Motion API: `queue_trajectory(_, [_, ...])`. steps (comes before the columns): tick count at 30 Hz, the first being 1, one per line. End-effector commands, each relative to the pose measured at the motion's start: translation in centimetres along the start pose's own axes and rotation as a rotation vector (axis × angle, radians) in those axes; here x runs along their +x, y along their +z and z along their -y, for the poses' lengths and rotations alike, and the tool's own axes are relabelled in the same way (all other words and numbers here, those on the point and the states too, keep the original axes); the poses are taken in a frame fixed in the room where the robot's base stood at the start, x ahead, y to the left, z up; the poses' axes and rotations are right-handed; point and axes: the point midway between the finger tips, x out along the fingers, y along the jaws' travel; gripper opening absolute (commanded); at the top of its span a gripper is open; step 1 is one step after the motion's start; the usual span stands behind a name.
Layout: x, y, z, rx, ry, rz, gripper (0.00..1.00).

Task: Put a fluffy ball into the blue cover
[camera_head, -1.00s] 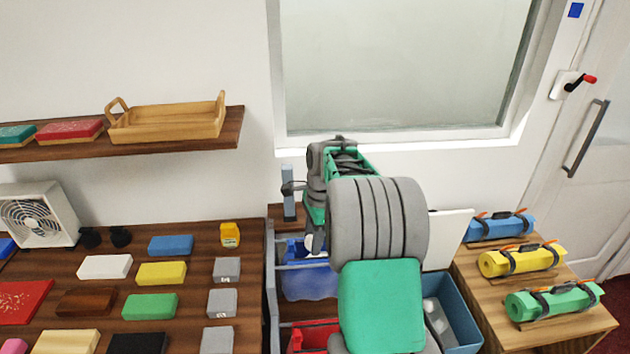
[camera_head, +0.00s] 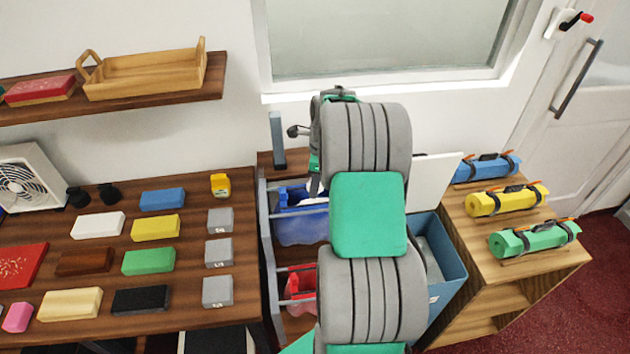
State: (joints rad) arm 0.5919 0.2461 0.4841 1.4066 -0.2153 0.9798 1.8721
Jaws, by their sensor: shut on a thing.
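The blue cover (camera_head: 301,230) hangs in the grey-railed rack behind and left of my arm. Its right side is hidden by my arm. Only a narrow grey part of my gripper (camera_head: 316,184) shows past the left edge of my arm, pointing down over the blue cover's right part in the picture. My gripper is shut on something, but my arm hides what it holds. I see no fluffy ball. I cannot tell how high the gripper is above the cover.
A red cover (camera_head: 302,288) is in the rack below the blue one. A blue-grey bin (camera_head: 449,270) stands right of my arm. A wooden stand (camera_head: 500,272) with rolled bundles is farther right. A dark wooden counter (camera_head: 190,318) with coloured blocks is on the left.

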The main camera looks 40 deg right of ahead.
Motion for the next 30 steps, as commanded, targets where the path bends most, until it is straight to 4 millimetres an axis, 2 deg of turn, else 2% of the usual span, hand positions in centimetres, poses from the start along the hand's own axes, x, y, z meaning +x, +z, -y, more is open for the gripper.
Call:
queue_trajectory(26, [0.37, 0.19, 0.02, -0.001, -0.001, 0.0, 0.28])
queue_trajectory(27, [0.36, 0.19, 0.02, -0.001, -0.001, 0.0, 0.44])
queue_trajectory(30, [0.36, 0.19, 0.02, -0.001, -0.001, 0.0, 0.52])
